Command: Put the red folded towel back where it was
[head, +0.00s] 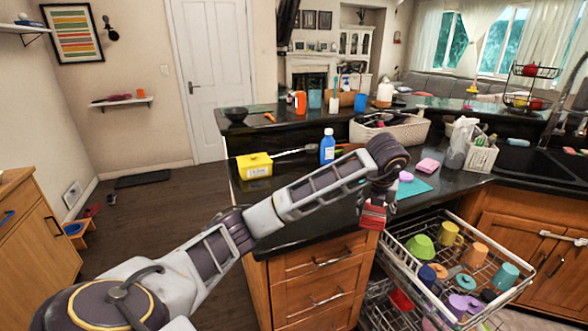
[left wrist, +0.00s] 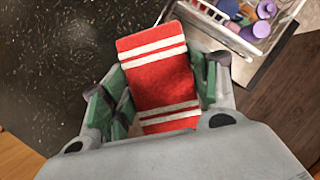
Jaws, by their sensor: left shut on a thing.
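The red folded towel (left wrist: 158,88) has white stripes and sits between the green-padded fingers of my left gripper (left wrist: 158,95) in the left wrist view. The gripper is shut on it. In the head view the towel (head: 373,217) hangs below my left wrist, at the counter edge by the dish rack. The left gripper's fingers are mostly hidden there by the wrist. The dark countertop (head: 310,205) lies to the left of the towel. My right gripper is in neither view.
A pulled-out dish rack (head: 400,247) with cups and bowls is just right of the towel. On the counter stand a blue bottle (head: 327,147), a yellow box (head: 254,165), a teal mat (head: 412,188), a pink sponge (head: 428,165) and a woven basket (head: 408,131). The front left counter is clear.

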